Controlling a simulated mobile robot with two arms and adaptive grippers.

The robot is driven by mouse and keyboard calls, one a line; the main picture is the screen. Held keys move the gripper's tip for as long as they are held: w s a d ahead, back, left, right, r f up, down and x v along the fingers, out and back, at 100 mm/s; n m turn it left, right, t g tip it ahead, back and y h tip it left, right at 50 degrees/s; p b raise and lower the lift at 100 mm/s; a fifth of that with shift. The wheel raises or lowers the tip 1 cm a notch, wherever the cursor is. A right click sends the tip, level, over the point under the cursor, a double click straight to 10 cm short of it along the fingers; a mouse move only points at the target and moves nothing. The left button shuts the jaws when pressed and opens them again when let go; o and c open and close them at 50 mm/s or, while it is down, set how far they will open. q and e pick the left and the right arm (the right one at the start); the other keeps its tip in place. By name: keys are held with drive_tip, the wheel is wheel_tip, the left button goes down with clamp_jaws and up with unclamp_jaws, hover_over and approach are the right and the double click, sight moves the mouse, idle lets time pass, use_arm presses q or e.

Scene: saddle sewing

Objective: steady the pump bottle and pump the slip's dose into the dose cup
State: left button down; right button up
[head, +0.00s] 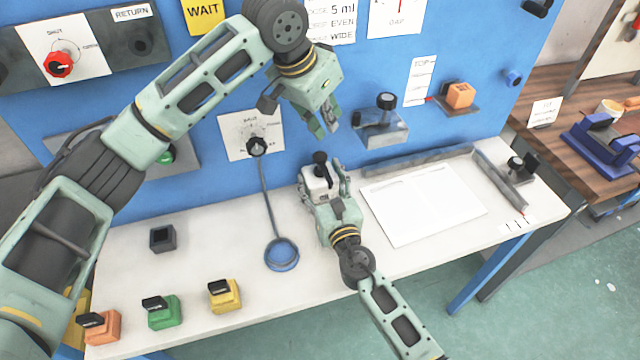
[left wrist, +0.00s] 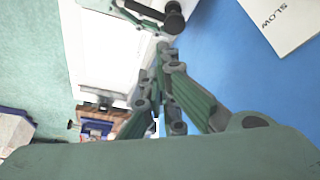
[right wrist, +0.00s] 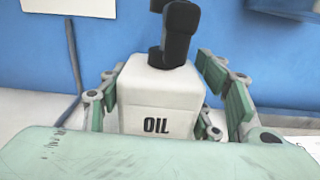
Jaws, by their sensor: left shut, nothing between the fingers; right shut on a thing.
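The white pump bottle (head: 315,183) with a black pump head stands at the middle of the bench; its OIL label shows in the right wrist view (right wrist: 155,108). My right gripper (head: 327,190) is shut around the bottle, one finger on each side. My left gripper (head: 328,132) is shut and empty, above the bottle and apart from the pump head (head: 320,158). Its closed fingertips show in the left wrist view (left wrist: 164,48). A small dark square open cup (head: 162,238), possibly the dose cup, stands on the bench to the left. The slip (head: 331,20) reads 5 ml, EVEN, WIDE.
Orange (head: 102,328), green (head: 164,313) and yellow (head: 224,296) blocks line the front left. A white sheet (head: 425,205) lies right. A clamp-like fixture (head: 380,130) is on the blue wall.

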use_arm(q)
drive_tip(key=w+a, duration=0.1)
drive_tip(key=a, duration=0.1)
hover_over(320, 155)
drive_tip(key=shift+y, duration=0.3)
drive_tip(key=shift+s+a+f, duration=0.1)
drive_tip(key=shift+s+f, duration=0.05)
drive_tip(key=shift+f, duration=1.1)
drive_tip(key=shift+s+a+f, duration=0.1)
drive_tip(key=shift+f, duration=1.1)
drive_tip(key=shift+f, duration=2.2)
drive_tip(key=shift+r, duration=1.25)
drive_tip(key=shift+r, duration=2.35)
